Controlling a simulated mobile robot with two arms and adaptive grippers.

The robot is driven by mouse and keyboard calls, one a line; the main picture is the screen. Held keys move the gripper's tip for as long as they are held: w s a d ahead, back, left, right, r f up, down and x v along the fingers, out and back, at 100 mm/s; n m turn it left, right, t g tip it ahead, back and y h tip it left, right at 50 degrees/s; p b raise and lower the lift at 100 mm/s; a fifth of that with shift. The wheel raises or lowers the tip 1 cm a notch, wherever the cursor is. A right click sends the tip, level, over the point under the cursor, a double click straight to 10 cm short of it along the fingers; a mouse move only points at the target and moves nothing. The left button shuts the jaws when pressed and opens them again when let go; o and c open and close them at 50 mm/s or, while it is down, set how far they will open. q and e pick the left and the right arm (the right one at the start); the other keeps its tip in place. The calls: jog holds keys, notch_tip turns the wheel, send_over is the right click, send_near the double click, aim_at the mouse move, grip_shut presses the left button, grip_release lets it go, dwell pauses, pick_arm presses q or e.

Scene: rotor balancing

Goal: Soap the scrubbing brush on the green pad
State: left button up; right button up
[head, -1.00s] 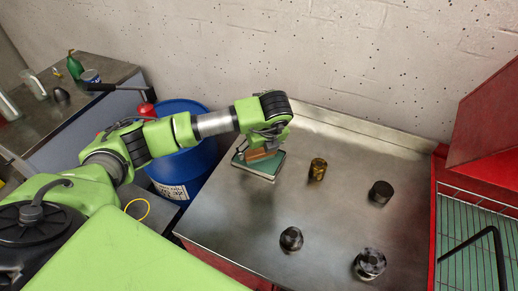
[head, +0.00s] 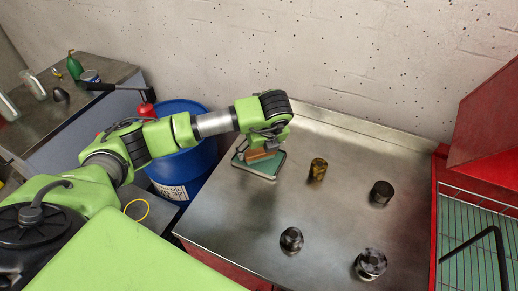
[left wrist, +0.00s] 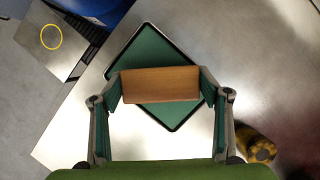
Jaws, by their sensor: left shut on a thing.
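The scrubbing brush, a brown wooden block (left wrist: 160,84), sits between the fingers of my left gripper (left wrist: 160,88) in the left wrist view. The gripper is shut on it, a finger at each end. The green pad (left wrist: 148,46) lies below the brush, in a dark-rimmed square tray. In the head view the brush (head: 257,155) is over the green pad (head: 268,168) at the left back of the metal table. The brush's underside is hidden, so I cannot tell whether it touches the pad. My right gripper is not in view.
On the metal table (head: 230,215) stand a brass cylinder (head: 318,169), a dark cylinder (head: 381,193) and two steel parts (head: 291,240) (head: 370,264). A blue drum (head: 185,160) is left of the table. A red rack (head: 480,215) is at right. The table's middle is clear.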

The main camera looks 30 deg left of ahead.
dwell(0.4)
pick_arm(q)
jog(key=shift+r+p, duration=0.55)
jog(key=shift+r, duration=0.4)
jog(key=shift+r+p, duration=1)
jog(key=shift+r, duration=1.6)
jog(key=shift+f, duration=0.1)
